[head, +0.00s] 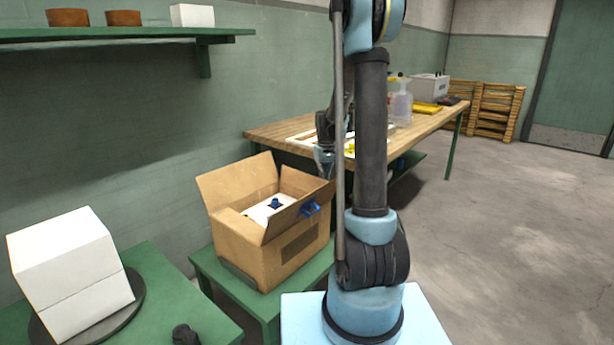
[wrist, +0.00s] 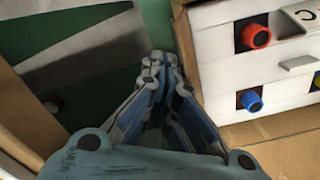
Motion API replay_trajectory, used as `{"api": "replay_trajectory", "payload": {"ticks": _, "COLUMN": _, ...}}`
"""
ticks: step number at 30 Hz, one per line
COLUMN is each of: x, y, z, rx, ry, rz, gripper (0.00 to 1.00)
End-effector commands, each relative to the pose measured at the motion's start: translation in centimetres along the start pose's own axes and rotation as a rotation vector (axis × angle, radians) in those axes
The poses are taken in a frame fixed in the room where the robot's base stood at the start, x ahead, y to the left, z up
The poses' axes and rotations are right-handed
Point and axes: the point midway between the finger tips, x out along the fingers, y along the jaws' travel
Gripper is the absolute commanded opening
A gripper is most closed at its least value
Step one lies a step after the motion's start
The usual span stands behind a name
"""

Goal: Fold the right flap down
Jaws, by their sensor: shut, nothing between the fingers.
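An open cardboard box (head: 262,258) stands on a green stand in the head view. A left flap (head: 236,183) stands up and leans outward. A right flap (head: 305,186) stands up at the far right of the opening, and another flap (head: 284,222) is raised along the near right edge. A white item with a blue knob (head: 275,203) sits inside. My gripper (head: 324,158) is beside the box's far right corner, partly behind my arm. In the wrist view my gripper (wrist: 158,62) is shut and empty, beside a cardboard edge (wrist: 187,60). Contact with it cannot be told.
A blue piece (head: 310,208) is at the box's right edge. A wooden workbench (head: 430,117) stands behind. A white block (head: 70,270) sits on a round dark base at left. A shelf (head: 130,33) hangs on the wall. Open floor (head: 500,240) lies to the right.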

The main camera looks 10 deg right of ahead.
Motion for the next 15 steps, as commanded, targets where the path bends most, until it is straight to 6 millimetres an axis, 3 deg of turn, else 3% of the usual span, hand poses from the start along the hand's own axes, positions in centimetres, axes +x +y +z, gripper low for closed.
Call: {"api": "replay_trajectory", "payload": {"ticks": 15, "x": -1.7, "y": -2.9, "z": 1.7, "rx": -0.002, "ry": 0.0, "rz": 0.0, "gripper": 0.0}}
